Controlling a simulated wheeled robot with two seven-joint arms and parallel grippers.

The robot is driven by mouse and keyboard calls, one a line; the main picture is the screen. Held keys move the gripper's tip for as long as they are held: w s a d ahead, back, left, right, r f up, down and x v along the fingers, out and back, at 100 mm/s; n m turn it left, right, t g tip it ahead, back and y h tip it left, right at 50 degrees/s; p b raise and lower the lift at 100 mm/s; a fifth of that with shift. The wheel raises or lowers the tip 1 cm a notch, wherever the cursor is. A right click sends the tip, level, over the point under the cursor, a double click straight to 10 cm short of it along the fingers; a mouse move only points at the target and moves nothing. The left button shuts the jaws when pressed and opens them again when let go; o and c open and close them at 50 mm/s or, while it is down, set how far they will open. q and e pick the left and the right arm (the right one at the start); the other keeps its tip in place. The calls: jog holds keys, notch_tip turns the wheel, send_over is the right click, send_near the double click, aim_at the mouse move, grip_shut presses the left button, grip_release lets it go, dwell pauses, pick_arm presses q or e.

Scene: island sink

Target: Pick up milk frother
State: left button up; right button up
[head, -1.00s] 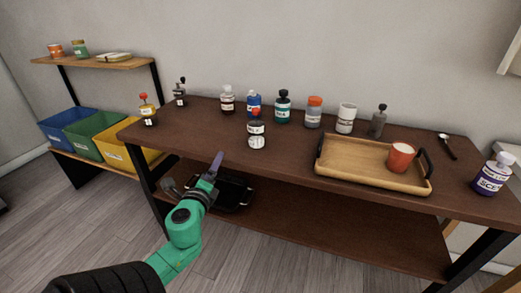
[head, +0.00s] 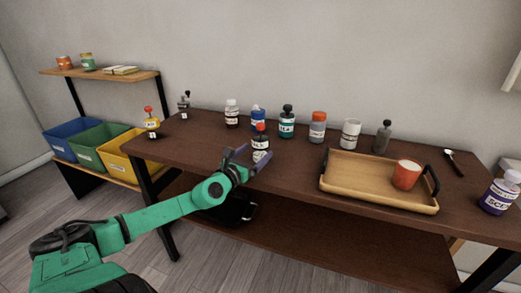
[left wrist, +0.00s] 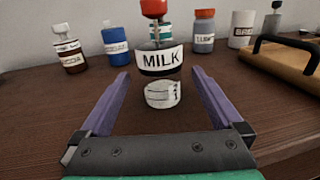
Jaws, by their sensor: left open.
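The milk frother (head: 261,142) stands upright near the front edge of the dark table. It has a red knob, a dark body with a white band marked MILK, and a small white labelled piece at its base. In the left wrist view the frother (left wrist: 160,58) is straight ahead, centred between the finger tips. My left gripper (head: 249,157) is open and empty, just in front of the frother, its purple fingers (left wrist: 161,80) pointing at it. I cannot tell whether the tips reach beside it. My right gripper is not in view.
A blue bottle (head: 257,117), a white-capped bottle (head: 232,116) and a teal bottle (head: 287,124) stand close behind. A wooden tray (head: 360,175) with a red cup (head: 406,175) is to the right. The table between tray and frother is clear.

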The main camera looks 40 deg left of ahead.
aim_at(256, 152)
pick_arm(q)
jog(key=shift+w+a, duration=0.2)
jog(key=shift+w, duration=0.75)
jog(key=shift+w+a, duration=0.15)
jog(key=shift+w, duration=0.8)
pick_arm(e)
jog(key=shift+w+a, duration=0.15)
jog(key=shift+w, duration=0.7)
pick_arm(q)
jog(key=shift+c, duration=0.3)
